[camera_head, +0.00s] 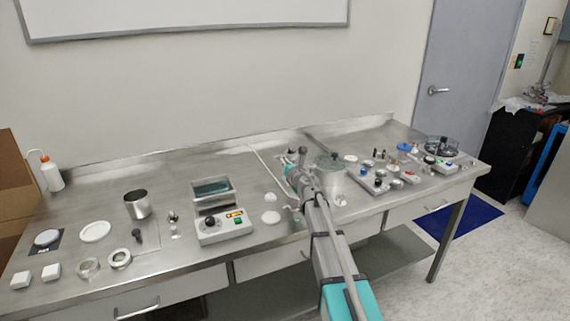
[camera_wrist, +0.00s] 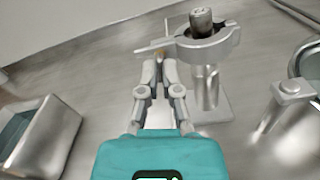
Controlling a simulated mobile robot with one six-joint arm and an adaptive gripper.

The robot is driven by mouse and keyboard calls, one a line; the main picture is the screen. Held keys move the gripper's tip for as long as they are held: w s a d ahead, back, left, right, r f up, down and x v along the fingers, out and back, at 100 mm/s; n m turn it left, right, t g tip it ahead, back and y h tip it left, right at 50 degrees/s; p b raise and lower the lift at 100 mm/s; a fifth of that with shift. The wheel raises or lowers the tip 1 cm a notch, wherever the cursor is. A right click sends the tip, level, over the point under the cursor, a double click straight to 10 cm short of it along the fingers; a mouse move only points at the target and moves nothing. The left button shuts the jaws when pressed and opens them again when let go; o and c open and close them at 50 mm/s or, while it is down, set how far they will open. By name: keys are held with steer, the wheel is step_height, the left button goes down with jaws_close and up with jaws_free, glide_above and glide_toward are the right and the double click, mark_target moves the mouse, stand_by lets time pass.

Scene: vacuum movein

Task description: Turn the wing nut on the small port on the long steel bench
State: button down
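In the wrist view, a grey clamp ring (camera_wrist: 222,42) on a post holds a dark upright cylinder (camera_wrist: 201,22), which looks like the small port. Thin grey arms that look like the wing nut (camera_wrist: 150,48) stick out from the ring's left side. My gripper (camera_wrist: 160,62) has its fingertips close together just below these arms, near a small brownish part. I cannot tell whether the fingertips touch or grip it. In the head view, my gripper (camera_head: 294,172) is over the middle of the long steel bench (camera_head: 185,185) and hides most of the port.
Trays of small parts (camera_head: 392,180) fill the right side. The back strip is mostly clear.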

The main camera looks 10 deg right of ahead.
steer(key=shift+w+d+n, duration=0.1)
steer(key=shift+w+n, duration=0.2)
steer(key=shift+n, duration=0.3)
steer(key=c, duration=0.7)
jaws_free()
steer(key=shift+s, duration=0.15)
steer(key=shift+s, duration=0.1)
steer(key=v, duration=1.1)
steer(key=shift+s, duration=0.4)
